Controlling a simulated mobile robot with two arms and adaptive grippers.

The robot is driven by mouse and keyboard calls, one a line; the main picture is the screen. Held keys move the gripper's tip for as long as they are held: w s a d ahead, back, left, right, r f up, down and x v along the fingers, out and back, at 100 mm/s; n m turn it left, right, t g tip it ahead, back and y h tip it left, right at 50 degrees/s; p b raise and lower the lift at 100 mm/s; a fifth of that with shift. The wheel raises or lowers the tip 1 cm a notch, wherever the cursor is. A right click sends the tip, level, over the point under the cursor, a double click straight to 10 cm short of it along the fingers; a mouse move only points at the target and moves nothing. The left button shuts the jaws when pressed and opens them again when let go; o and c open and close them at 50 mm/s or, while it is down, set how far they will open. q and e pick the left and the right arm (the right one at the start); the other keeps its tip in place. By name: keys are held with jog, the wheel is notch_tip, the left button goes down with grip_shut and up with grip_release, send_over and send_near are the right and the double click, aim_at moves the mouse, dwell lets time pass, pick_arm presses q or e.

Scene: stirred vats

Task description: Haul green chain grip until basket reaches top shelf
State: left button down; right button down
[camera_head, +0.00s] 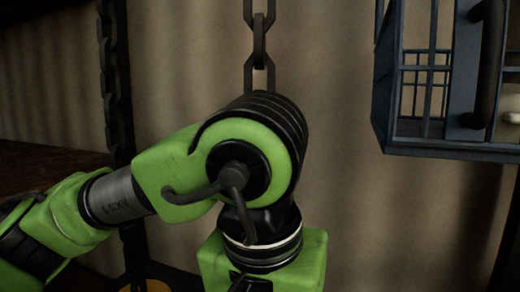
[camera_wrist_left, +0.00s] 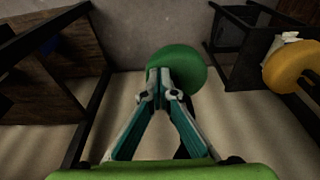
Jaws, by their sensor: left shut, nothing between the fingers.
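A green round grip (camera_wrist_left: 188,62), seemingly the chain grip, shows in the left wrist view just beyond my left fingertips. My left gripper (camera_wrist_left: 170,78) is shut and empty, its teal fingers meeting in front of the green grip. I cannot tell whether they touch it. A steel chain (camera_head: 259,38) hangs in the head view and passes behind my left arm. A blue barred basket (camera_head: 429,148) hangs high at the right of the head view, cut off by the frame. In the head view my left gripper is hidden. My right gripper is not seen.
A dark chain or post (camera_head: 114,90) stands at the left beside a brown shelf (camera_head: 45,165). In the wrist view, a yellow round thing (camera_wrist_left: 290,66) is at the right near a dark frame (camera_wrist_left: 228,70), and a wooden shelf (camera_wrist_left: 40,85) is at the left.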

pick_arm(q)
jog(key=w+p+v, duration=0.1)
jog(key=p+v, duration=0.6)
jog(key=v, duration=0.2)
jog(key=shift+w+d+r, duration=0.3)
jog(key=shift+w+r, duration=0.05)
jog(key=shift+r, duration=0.15)
jog(key=shift+f, duration=0.15)
dwell(1.0)
jog(key=shift+s+a+f+b+x, duration=0.15)
jog(key=shift+s+b+x, duration=0.2)
jog(key=shift+b+x, duration=1.4)
jog(key=shift+s+a+b+x, duration=0.1)
jog(key=shift+s+b+x, duration=0.25)
jog(key=shift+b+x, duration=1.4)
jog(key=shift+s+a+f+b+x, duration=0.15)
jog(key=shift+s+b+x, duration=0.25)
jog(key=shift+b+x, duration=1.35)
jog(key=w+p+v, duration=0.2)
jog(key=p+v, duration=0.8)
jog(key=v, duration=0.1)
jog(key=shift+w+d+r+p, duration=0.15)
jog(key=shift+d+r+p, duration=0.05)
jog(key=shift+d+p, duration=0.2)
jog(key=shift+r, duration=0.1)
jog(key=p+v, duration=0.3)
jog(key=w+p+v, duration=0.1)
jog(key=shift+s+d+r, duration=0.1)
jog(key=shift+d+r, duration=0.05)
jog(key=shift+r, duration=0.3)
